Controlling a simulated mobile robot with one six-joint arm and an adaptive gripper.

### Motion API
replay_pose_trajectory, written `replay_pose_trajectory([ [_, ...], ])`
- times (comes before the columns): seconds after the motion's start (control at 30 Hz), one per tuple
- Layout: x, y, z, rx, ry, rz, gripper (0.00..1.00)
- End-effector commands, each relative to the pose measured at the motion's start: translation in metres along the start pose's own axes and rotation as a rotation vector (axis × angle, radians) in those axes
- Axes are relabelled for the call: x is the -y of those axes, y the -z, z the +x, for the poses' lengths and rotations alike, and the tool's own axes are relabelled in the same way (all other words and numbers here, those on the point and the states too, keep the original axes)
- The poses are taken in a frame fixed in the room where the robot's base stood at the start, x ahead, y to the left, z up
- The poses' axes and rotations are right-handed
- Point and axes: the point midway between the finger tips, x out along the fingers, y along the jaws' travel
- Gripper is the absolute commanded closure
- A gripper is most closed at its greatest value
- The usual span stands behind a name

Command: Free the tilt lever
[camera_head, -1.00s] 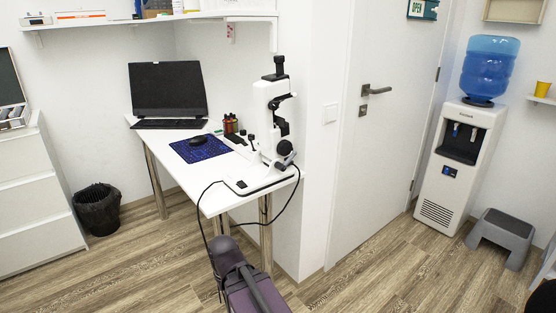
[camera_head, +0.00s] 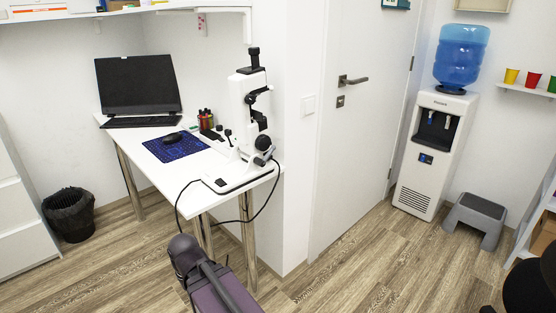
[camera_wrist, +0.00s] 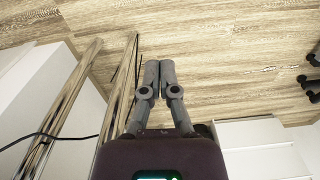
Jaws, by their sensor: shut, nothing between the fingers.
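A white eye-examination instrument with black knobs (camera_head: 250,100) stands at the right end of the white table (camera_head: 150,147). A small joystick and several black knobs show near its base, but I cannot tell which part is the tilt lever. My gripper shows in the wrist view (camera_wrist: 159,68), its two grey fingers together and empty above the wood floor. In the head view my purple and dark arm is at the bottom centre, below and in front of the table; the fingertips are not visible there.
A monitor (camera_head: 137,84) and a blue mouse mat (camera_head: 174,147) are on the table. A black cable (camera_head: 178,205) hangs off its front edge near metal legs (camera_head: 247,240). A bin (camera_head: 69,213), a closed door (camera_head: 362,130), a water dispenser (camera_head: 430,155) and a grey step stool (camera_head: 476,215) stand around. The middle floor is clear.

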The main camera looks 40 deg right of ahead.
Motion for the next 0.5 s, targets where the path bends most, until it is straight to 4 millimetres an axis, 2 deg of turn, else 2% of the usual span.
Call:
replay_pose_trajectory([
  [0.27, -0.005, 0.017, 0.009, -0.020, 0.128, 0.014, 1.00],
  [0.5, -0.024, 0.047, 0.013, -0.092, 0.362, 0.052, 1.00],
])
